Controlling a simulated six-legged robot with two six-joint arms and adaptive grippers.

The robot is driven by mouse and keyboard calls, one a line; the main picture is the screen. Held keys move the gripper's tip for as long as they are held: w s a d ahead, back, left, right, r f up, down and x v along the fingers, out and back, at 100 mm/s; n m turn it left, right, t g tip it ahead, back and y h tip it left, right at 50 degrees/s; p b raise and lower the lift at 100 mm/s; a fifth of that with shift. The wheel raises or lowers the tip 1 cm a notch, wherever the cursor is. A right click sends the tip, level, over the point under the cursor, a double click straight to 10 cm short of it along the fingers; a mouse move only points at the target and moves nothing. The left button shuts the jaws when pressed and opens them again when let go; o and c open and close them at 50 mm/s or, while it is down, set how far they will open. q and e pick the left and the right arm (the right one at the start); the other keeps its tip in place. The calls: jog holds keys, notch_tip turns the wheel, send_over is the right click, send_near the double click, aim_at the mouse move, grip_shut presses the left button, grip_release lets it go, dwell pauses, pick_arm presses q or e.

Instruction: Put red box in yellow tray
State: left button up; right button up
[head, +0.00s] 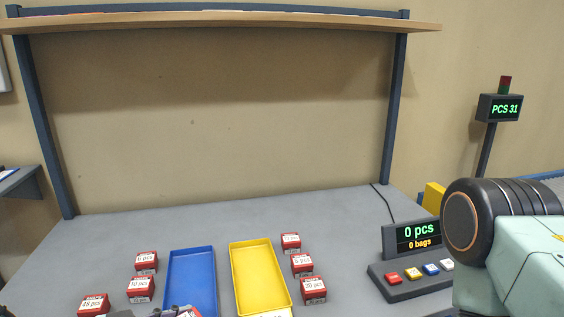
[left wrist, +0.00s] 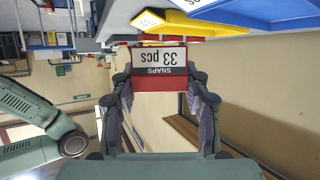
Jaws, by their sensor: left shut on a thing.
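My left gripper (left wrist: 160,84) is shut on a red box (left wrist: 160,83) with a white label reading "33 pcs SNAPS", upside down in the left wrist view. In the head view, only a sliver of the red box (head: 188,313) and gripper shows at the bottom edge, at the near end of the blue tray. The yellow tray (head: 258,280) lies empty on the table, right of the blue tray; it also shows in the left wrist view (left wrist: 150,21). The held box is apart from the yellow tray. My right gripper is not in view.
The blue tray (head: 192,275) looks empty where visible. Red boxes stand left (head: 141,290) and right (head: 302,265) of the trays. A counter display (head: 418,236) reading "0 pcs, 0 bags" stands at right. A wooden shelf (head: 220,21) spans above; the table's back is clear.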

pick_arm(q)
jog(key=shift+s+a+f+m+g+h, duration=0.1)
jog(key=shift+s+a+m+g+h, duration=0.2)
jog(key=shift+s+m+g+h, duration=0.45)
jog(key=shift+a+r+t+y, duration=0.25)
jog(key=shift+a+r, duration=0.2)
jog(key=shift+a, duration=0.05)
jog(key=shift+f, duration=0.15)
